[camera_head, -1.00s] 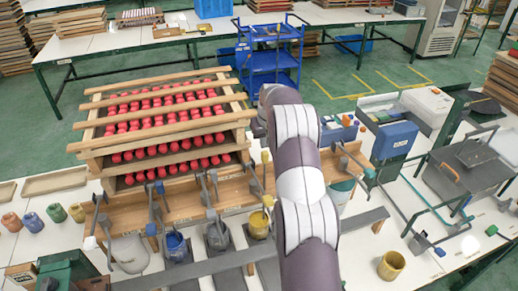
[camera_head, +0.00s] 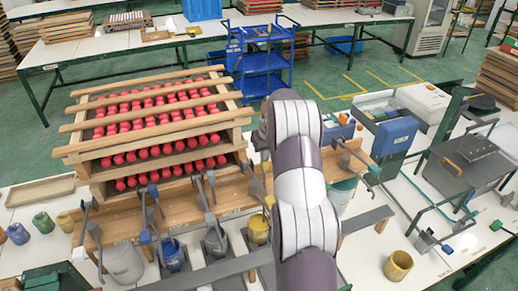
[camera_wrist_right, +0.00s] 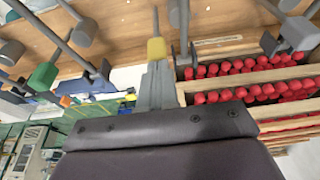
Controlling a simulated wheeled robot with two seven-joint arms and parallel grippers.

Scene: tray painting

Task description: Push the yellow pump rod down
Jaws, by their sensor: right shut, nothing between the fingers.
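The yellow pump rod end (camera_wrist_right: 157,48) shows in the right wrist view as a yellow knob on a thin grey rod. My right gripper (camera_wrist_right: 156,70) is shut and empty, its grey fingertips right at the knob; I cannot tell whether they touch. In the head view the yellow-ended pump handle (camera_head: 269,202) shows just left of my right arm, above the yellow paint pot (camera_head: 258,228). My right arm hides part of this area. My left gripper is not in view.
Grey, blue and white pots (camera_head: 123,264) with similar handles stand left of the yellow one. A wooden rack (camera_head: 155,130) of red pieces stands behind. A loose yellow cup (camera_head: 398,265) sits on the table at right.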

